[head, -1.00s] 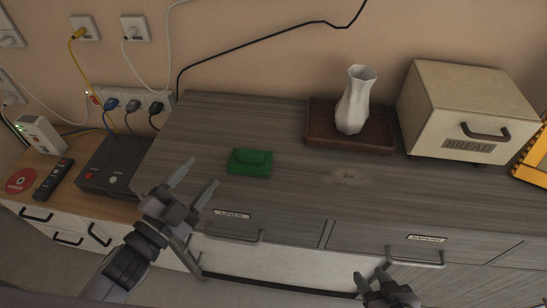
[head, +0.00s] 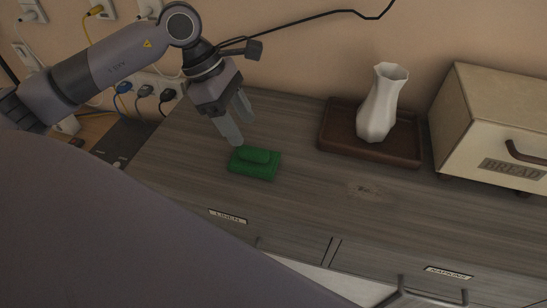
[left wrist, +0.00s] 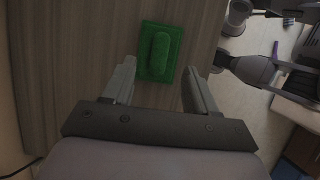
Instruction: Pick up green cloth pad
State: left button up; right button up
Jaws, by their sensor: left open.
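The green cloth pad (head: 254,163) lies on the grey wooden dresser top, a flat rectangle with a raised rounded part on it. My left gripper (head: 239,131) is open and empty, pointing down just behind and left of the pad in the head view. In the left wrist view the pad (left wrist: 160,53) is ahead of the open fingers (left wrist: 160,85), with its near end about level with their tips. I cannot tell whether a finger touches it. My right gripper is not in the head view.
A white vase (head: 382,104) stands on a brown tray (head: 338,144) to the right of the pad. A cream bread box (head: 492,120) stands further right. The dresser top (head: 310,195) around the pad is clear. Cables and plugs hang on the wall behind.

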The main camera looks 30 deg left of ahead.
aim_at(251, 149)
pick_arm(q)
jog(key=shift+w+a+f, duration=0.1)
jog(key=shift+a+f, duration=0.05)
jog(key=shift+f, duration=0.05)
jog(key=x, duration=0.6)
jog(key=shift+f+p, duration=0.3)
jog(key=shift+f, duration=0.05)
jog(key=c, duration=1.1)
